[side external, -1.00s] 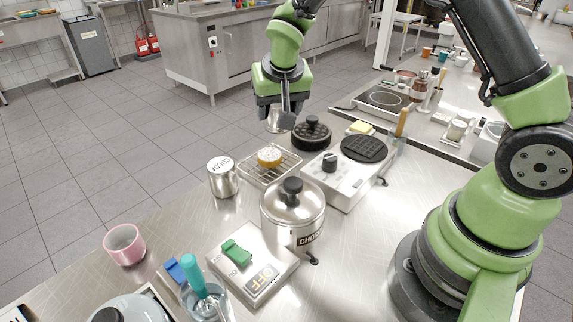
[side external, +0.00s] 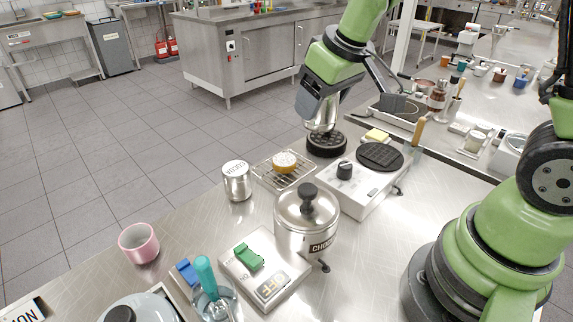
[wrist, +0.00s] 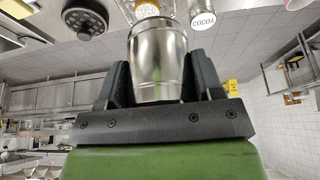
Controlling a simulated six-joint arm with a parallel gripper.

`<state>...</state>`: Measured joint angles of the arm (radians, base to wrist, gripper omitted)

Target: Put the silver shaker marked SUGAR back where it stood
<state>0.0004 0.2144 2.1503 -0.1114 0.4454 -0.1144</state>
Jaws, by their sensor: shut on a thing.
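A silver shaker (wrist: 157,60) is upright between the two dark fingers of my gripper (wrist: 155,85) in the wrist view. In the side external view, my gripper (side external: 322,112) is shut on it, and the shaker's lower part (side external: 322,125) shows below the fingers. It appears in front of the far rim of a round black disc with a knob (side external: 326,147); I cannot tell how high it is. No SUGAR lettering is visible on it. Another silver shaker marked COCOA (side external: 237,184) stands on the steel counter, left of the wire rack (side external: 301,178).
A round pastry with a white top (side external: 285,161) lies on the rack. Bare counter (side external: 190,220) lies between cup and COCOA shaker.

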